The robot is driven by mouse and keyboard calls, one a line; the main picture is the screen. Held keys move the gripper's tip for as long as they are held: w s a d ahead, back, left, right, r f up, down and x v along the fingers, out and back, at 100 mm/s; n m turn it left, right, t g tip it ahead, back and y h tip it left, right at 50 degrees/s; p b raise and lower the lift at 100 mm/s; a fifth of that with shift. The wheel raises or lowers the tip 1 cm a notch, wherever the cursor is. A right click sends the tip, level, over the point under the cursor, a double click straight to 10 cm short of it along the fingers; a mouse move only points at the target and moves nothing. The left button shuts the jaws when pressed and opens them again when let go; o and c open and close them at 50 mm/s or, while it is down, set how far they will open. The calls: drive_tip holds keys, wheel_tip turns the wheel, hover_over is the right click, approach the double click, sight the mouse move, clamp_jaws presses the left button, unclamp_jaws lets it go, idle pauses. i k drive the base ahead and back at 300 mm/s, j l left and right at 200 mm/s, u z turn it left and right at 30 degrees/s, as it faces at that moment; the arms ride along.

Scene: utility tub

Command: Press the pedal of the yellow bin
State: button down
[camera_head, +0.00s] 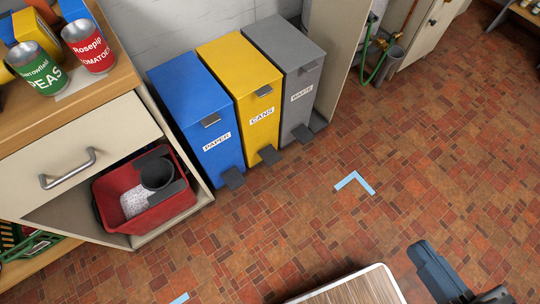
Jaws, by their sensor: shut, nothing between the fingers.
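The yellow bin (262,120), labelled CANS, stands against the wall between a blue bin and a grey bin. Its lid is closed, with a small dark handle at the front. Its dark pedal (269,155) sticks out low at the front, just above the floor. Nothing touches the pedal. My gripper (418,248) is at the bottom right edge, shut and empty, pointing up and left. It is far from the yellow bin, with open floor between. Part of it is cut off by the frame.
The blue PAPER bin (205,125) and grey WASTE bin (297,85) stand close on either side, each with its own pedal. A red tub (125,185) sits under the counter at left. A wood-topped surface (350,290) is at bottom centre. The floor before the bins is clear.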

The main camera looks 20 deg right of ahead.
sight(270, 155)
drive_tip(key=i+j+u, duration=0.1)
drive_tip(key=i+j, duration=0.3)
drive_tip(key=i+j+u, duration=0.15)
drive_tip(key=i+j, duration=0.15)
drive_tip(key=i, duration=0.15)
drive_tip(key=i+j+u, duration=0.1)
drive_tip(key=i+j, duration=0.2)
drive_tip(key=i, duration=0.15)
